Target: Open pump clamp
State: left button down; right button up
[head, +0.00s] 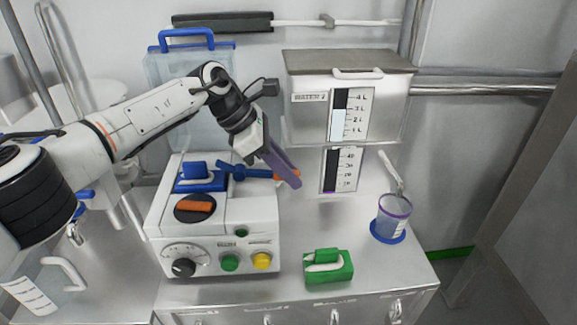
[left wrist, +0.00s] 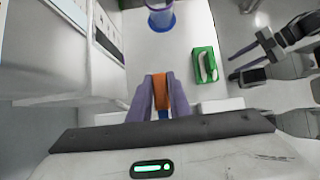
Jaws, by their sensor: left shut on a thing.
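The white pump (head: 215,225) stands on the steel bench. On its top is a blue clamp (head: 202,178) with a blue lever (head: 240,171) that sticks out to the right. My left gripper (head: 291,178) is over the pump's right side, shut on the lever's orange end. In the left wrist view the orange end (left wrist: 161,90) sits between the two purple fingers, with a little blue showing below it. My right gripper (left wrist: 234,65) shows only at the right of the left wrist view, open and empty, away from the pump.
A steel water tank (head: 305,115) with level scales stands behind, right of the pump. A green holder (head: 329,273) is near the bench's front edge. A clear cup with a blue base (head: 388,236) stands at right. A clear jug (head: 50,290) is at front left.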

aim_at(262, 171)
pick_arm(q)
jog(key=shift+f+y, duration=0.15)
jog(key=shift+y, duration=0.15)
jog(key=c, duration=1.6)
grip_release()
jog(key=shift+c, duration=0.2)
jog(key=b+v, duration=0.1)
jog(key=v, duration=0.9)
jog(key=shift+a, duration=0.1)
